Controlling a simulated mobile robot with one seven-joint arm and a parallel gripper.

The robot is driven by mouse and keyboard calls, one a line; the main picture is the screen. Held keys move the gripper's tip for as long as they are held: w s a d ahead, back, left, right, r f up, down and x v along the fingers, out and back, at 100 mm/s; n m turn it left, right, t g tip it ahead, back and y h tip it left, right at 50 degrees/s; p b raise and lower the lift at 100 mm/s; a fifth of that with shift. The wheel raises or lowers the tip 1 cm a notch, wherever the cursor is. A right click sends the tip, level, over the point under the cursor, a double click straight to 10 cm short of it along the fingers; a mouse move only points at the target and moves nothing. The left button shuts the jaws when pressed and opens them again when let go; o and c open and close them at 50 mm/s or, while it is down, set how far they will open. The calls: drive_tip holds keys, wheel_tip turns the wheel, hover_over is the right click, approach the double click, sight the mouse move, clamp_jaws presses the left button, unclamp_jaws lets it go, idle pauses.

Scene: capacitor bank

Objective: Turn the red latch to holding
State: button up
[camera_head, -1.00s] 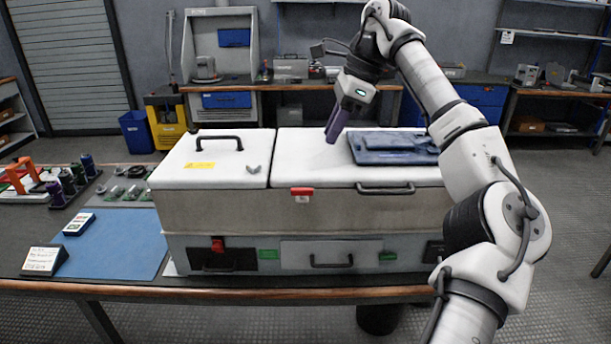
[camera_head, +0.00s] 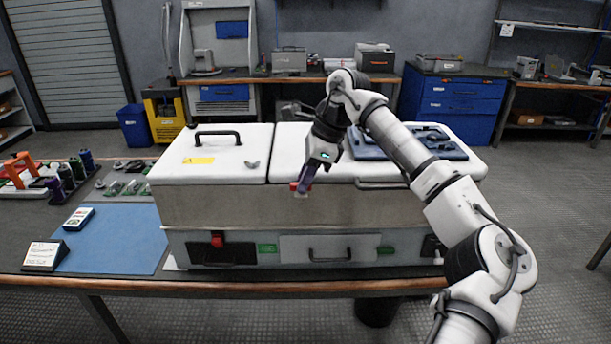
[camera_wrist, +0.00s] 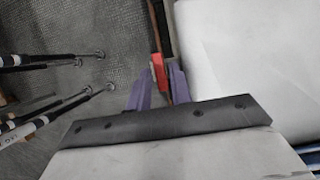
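A red latch (camera_head: 294,186) sits at the front top edge of the large white-lidded box (camera_head: 240,210). My gripper (camera_head: 304,188) points down at this edge and partly covers the latch. In the wrist view, the red latch (camera_wrist: 157,66) shows just beyond the purple fingertips, roughly between their lines. The fingers of my gripper (camera_wrist: 160,80) stand apart with a gap between them. I cannot tell whether either finger touches the latch. A second red part (camera_head: 217,240) is on the black panel low on the box front, away from my gripper.
A black handle (camera_head: 218,138) stands on the left lid. A blue tray-like object (camera_head: 440,143) lies on the right lid behind my arm. A front bar handle (camera_head: 380,184) is just right of my gripper. A blue mat (camera_head: 120,240) lies left of the box.

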clamp_jaws()
